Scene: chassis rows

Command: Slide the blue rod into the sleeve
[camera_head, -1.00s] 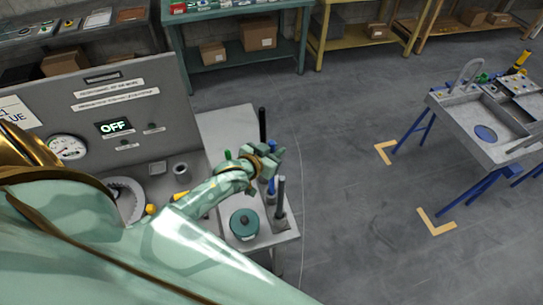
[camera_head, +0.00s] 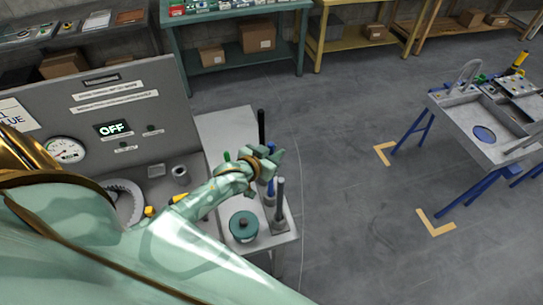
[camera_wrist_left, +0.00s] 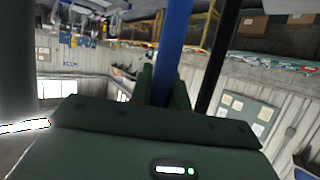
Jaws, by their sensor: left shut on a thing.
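The blue rod (camera_head: 270,189) stands upright among the rods on the light grey side stand. My left gripper (camera_head: 270,162) is shut around its upper part. In the left wrist view the blue rod (camera_wrist_left: 173,40) runs up from between the fingers (camera_wrist_left: 160,85). The rod's lower end is hard to make out beside the grey rod. My right gripper is not in view.
A black rod (camera_head: 261,127) stands behind the blue one and a grey rod (camera_head: 280,190) in front, both close to my left gripper. A round teal container (camera_head: 243,226) sits on the stand. A panel reading OFF (camera_head: 112,129) rises behind the bench.

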